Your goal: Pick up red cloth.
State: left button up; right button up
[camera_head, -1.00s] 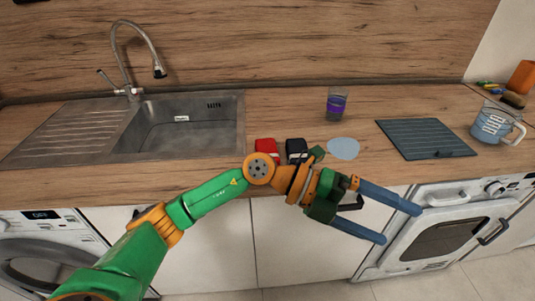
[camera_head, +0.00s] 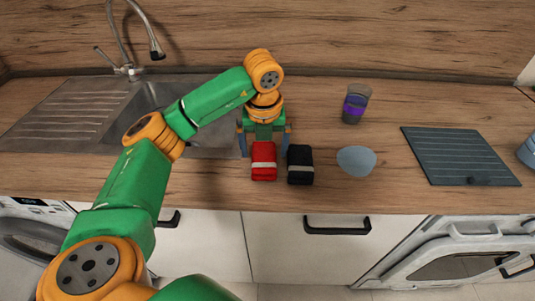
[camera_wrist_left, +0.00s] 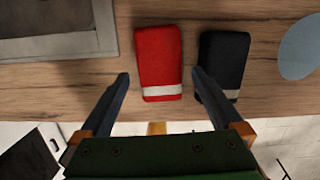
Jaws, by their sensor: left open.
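The red cloth (camera_head: 263,160), folded with a white band, lies on the wooden counter right of the sink. It also shows in the left wrist view (camera_wrist_left: 159,62). My left gripper (camera_head: 265,147) is over the counter at the cloth, fingers apart and pointing down. In the left wrist view its open fingers (camera_wrist_left: 160,78) stand on either side of the cloth's lower part, with nothing held. The right finger is close to the black cloth (camera_wrist_left: 222,62). My right gripper is not in view.
The black cloth (camera_head: 300,164) lies just right of the red one. Further right are a blue-grey round piece (camera_head: 356,160), a cup with a purple band (camera_head: 355,104) and a dark ribbed board (camera_head: 460,156). The sink (camera_head: 190,115) is at left.

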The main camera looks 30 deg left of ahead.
aim_at(264, 155)
pick_arm(q)
jog(key=f, duration=0.3)
jog(key=shift+w+a+f, duration=0.15)
jog(key=shift+a+f, duration=0.1)
jog(key=shift+a, duration=0.1)
jog(key=shift+w+f, duration=0.1)
jog(key=shift+w, duration=0.15)
jog(key=shift+c, duration=0.2)
jog(key=shift+s+d, duration=0.1)
jog(key=shift+s, duration=0.1)
jog(key=c, duration=1.1)
jog(key=shift+c, duration=0.5)
jog(key=shift+w, duration=0.15)
pick_arm(e)
jog(key=shift+r, duration=0.45)
